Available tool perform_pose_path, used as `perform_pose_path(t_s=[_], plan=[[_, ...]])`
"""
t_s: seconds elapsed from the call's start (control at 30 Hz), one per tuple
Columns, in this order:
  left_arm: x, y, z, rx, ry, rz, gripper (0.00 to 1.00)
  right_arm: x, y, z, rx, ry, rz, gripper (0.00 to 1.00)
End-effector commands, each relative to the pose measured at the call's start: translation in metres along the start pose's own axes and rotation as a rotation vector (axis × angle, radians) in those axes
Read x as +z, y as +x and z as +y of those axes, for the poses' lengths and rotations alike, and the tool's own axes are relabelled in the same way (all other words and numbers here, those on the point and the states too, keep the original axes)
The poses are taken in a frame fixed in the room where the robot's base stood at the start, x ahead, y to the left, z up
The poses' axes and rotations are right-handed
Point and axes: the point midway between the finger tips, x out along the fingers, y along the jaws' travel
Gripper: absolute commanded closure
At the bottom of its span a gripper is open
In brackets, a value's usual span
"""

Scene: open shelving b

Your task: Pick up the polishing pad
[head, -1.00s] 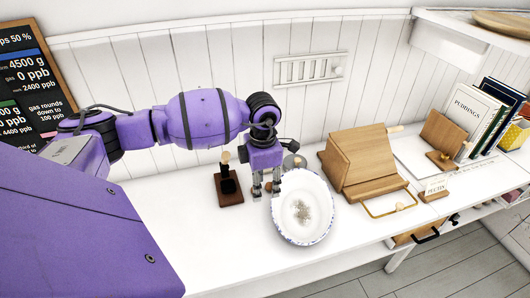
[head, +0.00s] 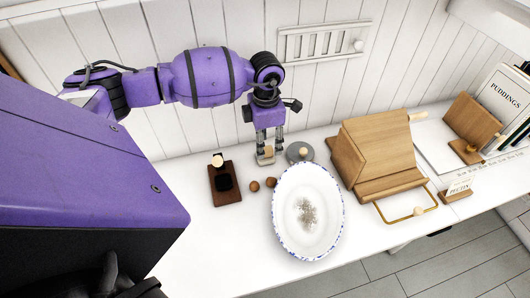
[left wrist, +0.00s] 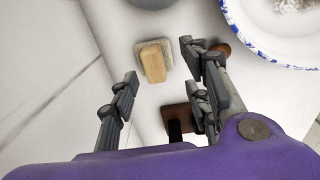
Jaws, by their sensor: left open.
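The polishing pad (head: 267,156) is a small pale block with a wooden grip, lying on the white counter near the wall. In the left wrist view the pad (left wrist: 153,61) shows its tan wooden grip on a beige base. My left gripper (head: 269,147) points down over it, fingers apart and empty. In the left wrist view my left gripper (left wrist: 160,80) has its fingers on both sides, and the pad lies beyond the fingertips, not held. The fingers partly cover the pad in the head view.
A white oval dish with a blue-speckled rim (head: 335,190) stands in front. A round grey lid (head: 309,148) is right of the pad. Small brown balls (head: 270,182) and a dark wooden stand (head: 228,196) are front left. A wooden book stand (head: 375,150) is further right.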

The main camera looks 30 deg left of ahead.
Motion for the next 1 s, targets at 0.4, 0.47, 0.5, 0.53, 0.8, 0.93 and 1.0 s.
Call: perform_pose_path(t_s=[0.4,0.47,0.5,0.53,0.8,0.93,1.0], plan=[[-0.001,0.046,0.007,0.001,0.0,0.0,0.56,-0.004,-0.003,-0.005,-0.008,0.007,0.002,0.6],[-0.001,0.047,0.007,0.001,0.0,0.0,0.56,-0.004,-0.003,-0.006,-0.008,0.009,0.002,0.6],[-0.001,0.047,0.007,0.001,0.0,0.0,0.56,-0.004,-0.003,-0.006,-0.008,0.01,0.002,0.6],[-0.001,0.047,0.007,0.001,0.0,0.0,0.56,-0.004,-0.003,-0.007,-0.008,0.011,0.003,0.6],[-0.001,0.046,0.007,0.001,0.0,0.0,0.84,-0.009,0.0,-0.008,-0.009,0.014,0.011,0.6],[-0.001,0.046,0.007,0.001,0.0,0.0,1.0,-0.012,0.001,-0.009,-0.01,0.013,0.016,0.6],[-0.001,0.046,0.007,0.001,0.0,0.0,1.0,-0.013,0.002,-0.009,-0.01,0.012,0.017,0.6]])
